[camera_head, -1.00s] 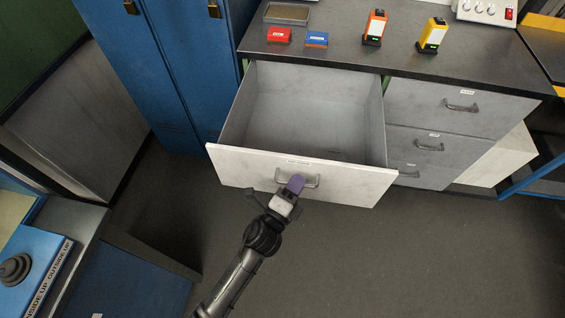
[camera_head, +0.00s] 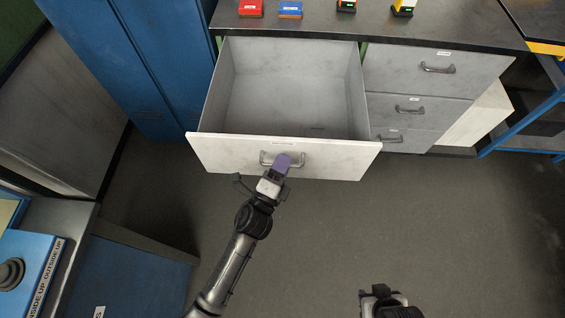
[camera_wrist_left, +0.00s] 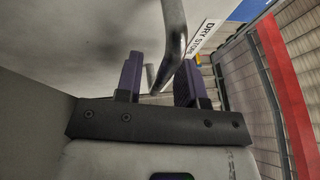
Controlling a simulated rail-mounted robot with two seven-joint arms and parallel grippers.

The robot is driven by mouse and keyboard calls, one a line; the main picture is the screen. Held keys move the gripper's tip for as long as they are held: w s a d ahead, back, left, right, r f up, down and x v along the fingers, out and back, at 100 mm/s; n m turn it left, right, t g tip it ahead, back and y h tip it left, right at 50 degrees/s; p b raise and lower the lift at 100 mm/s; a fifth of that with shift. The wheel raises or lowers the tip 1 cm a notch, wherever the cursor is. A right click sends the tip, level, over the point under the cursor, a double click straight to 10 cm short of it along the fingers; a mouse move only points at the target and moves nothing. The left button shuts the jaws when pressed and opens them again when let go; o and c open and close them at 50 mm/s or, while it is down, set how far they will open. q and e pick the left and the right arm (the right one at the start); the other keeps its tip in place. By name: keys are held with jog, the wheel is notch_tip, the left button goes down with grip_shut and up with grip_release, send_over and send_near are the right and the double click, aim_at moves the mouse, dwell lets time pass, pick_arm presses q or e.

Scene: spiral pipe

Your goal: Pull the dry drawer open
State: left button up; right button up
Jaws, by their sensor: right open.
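The dry drawer (camera_head: 225,155) stands pulled well out of the grey cabinet, with its empty inside showing in the head view. Its front has a metal handle (camera_head: 297,163). A label reading "DRY STORE" (camera_wrist_left: 203,38) shows in the left wrist view. My left gripper (camera_head: 283,162) is at this handle. My right gripper (camera_head: 378,291) is at the bottom edge of the head view, open, away from the drawer and partly cut off.
Several closed drawers (camera_head: 435,85) are right of the open one. Red (camera_head: 250,8) and blue (camera_head: 290,9) items lie on the dark countertop. A blue locker (camera_head: 130,60) stands left, a bench with a blue box (camera_head: 30,270) at lower left. Floor (camera_head: 440,220) at right is clear.

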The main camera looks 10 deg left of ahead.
pick_arm(q)
jog(key=p+v, duration=0.1)
jog(key=v, duration=1.2)
jog(key=shift+s+p, duration=0.4)
jog(key=shift+a+f, duration=0.1)
jog(key=shift+f, duration=0.05)
